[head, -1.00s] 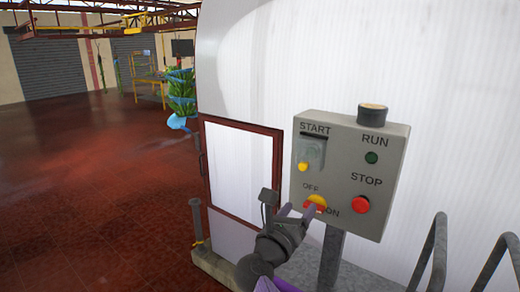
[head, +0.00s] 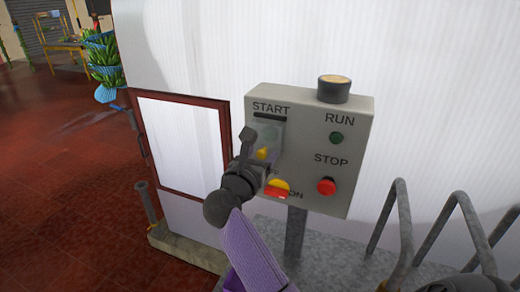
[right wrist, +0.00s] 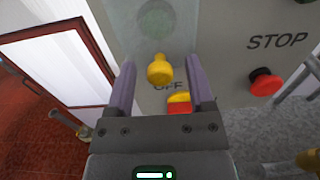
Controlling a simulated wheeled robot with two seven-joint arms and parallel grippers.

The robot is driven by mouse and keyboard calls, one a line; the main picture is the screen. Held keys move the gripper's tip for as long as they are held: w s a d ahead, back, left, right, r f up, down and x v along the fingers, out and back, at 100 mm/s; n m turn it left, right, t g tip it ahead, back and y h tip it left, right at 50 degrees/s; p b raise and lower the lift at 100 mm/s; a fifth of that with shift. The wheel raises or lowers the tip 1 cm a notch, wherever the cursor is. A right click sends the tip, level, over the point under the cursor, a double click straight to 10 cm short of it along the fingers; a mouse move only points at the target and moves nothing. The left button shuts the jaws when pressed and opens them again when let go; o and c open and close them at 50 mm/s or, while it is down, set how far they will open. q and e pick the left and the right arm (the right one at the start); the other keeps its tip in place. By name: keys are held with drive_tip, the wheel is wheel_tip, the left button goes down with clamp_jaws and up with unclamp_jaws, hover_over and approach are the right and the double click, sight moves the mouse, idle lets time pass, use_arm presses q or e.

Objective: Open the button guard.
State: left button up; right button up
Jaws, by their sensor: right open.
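The button guard (head: 270,132) is a clear flap under the START label on a grey control box (head: 355,150). It hangs down over a pale green button, hinged at a dark bar on top. A yellow knob (head: 262,153) sits at its lower end; it also shows in the right wrist view (right wrist: 159,70). My right gripper (head: 255,160) is open in front of the box. In the right wrist view its purple fingers (right wrist: 160,80) stand on either side of the knob, with gaps visible. My left gripper is not in view.
A yellow and red OFF/ON switch (head: 279,188) lies just below the guard. A red STOP button (head: 326,186) and a green RUN lamp (head: 336,138) are to the right. Grey metal rails (head: 398,230) stand at the lower right. A red-framed white door (head: 183,140) is to the left.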

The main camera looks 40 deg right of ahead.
clamp_jaws()
idle(1.4)
